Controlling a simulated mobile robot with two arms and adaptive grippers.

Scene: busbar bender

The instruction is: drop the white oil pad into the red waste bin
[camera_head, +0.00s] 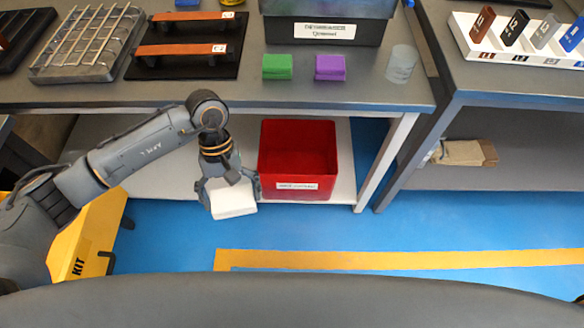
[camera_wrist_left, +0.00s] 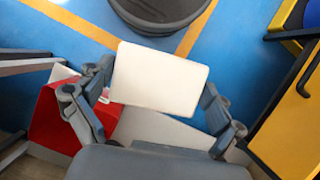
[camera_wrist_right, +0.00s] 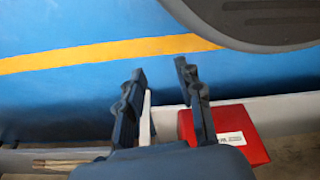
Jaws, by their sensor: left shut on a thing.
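The white oil pad (camera_head: 233,203) is a flat white block held between the fingers of my left gripper (camera_head: 231,187). It also shows in the left wrist view (camera_wrist_left: 158,80), with one finger at each side. The red waste bin (camera_head: 298,178) is an open box with a white label, on the low shelf under the table. In the head view the pad is just left of the bin, outside its opening. The bin shows partly in the left wrist view (camera_wrist_left: 47,120) and in the right wrist view (camera_wrist_right: 250,151). My right gripper (camera_wrist_right: 160,72) is open and empty.
The grey table (camera_head: 330,92) overhangs the shelf. It carries a green block (camera_head: 277,67), a purple block (camera_head: 330,67) and a clear cup (camera_head: 401,64). A table leg (camera_head: 385,162) stands right of the bin. A yellow kit box (camera_head: 90,238) is at left. Blue floor in front is clear.

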